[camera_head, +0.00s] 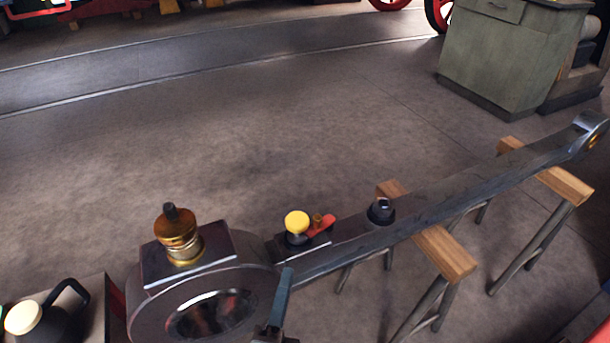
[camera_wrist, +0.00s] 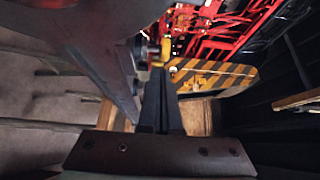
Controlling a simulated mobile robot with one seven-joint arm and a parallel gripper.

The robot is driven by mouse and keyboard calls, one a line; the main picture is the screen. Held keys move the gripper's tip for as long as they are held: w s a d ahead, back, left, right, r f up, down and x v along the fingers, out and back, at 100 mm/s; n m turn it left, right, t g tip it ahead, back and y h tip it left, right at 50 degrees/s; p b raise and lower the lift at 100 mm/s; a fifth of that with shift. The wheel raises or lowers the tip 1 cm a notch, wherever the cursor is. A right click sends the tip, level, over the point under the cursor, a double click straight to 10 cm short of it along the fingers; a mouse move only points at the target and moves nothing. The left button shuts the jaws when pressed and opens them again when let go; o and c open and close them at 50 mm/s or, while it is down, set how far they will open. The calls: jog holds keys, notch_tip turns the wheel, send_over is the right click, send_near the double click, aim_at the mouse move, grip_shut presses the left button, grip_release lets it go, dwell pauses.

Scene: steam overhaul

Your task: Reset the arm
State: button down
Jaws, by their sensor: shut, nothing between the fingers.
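My gripper (camera_wrist: 158,75) shows in the wrist view as two dark fingers pressed together with nothing between them. In the head view, a blue-grey finger-like part (camera_head: 281,297) shows at the bottom edge, just right of the round end of a long steel rod (camera_head: 455,187); it seems to be part of my gripper. In the wrist view, a large dark metal body (camera_wrist: 100,40) is close along the left of the fingers. I cannot tell whether the fingers touch it.
The rod rests on wooden-topped trestles (camera_head: 446,252) and carries a brass cup (camera_head: 178,238), a yellow knob (camera_head: 297,222) with a red lever, and a dark cap (camera_head: 380,211). A black can (camera_head: 62,318) stands lower left. A green cabinet (camera_head: 500,55) stands upper right. The middle floor is clear.

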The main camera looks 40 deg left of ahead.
jog(key=shift+s, duration=0.5)
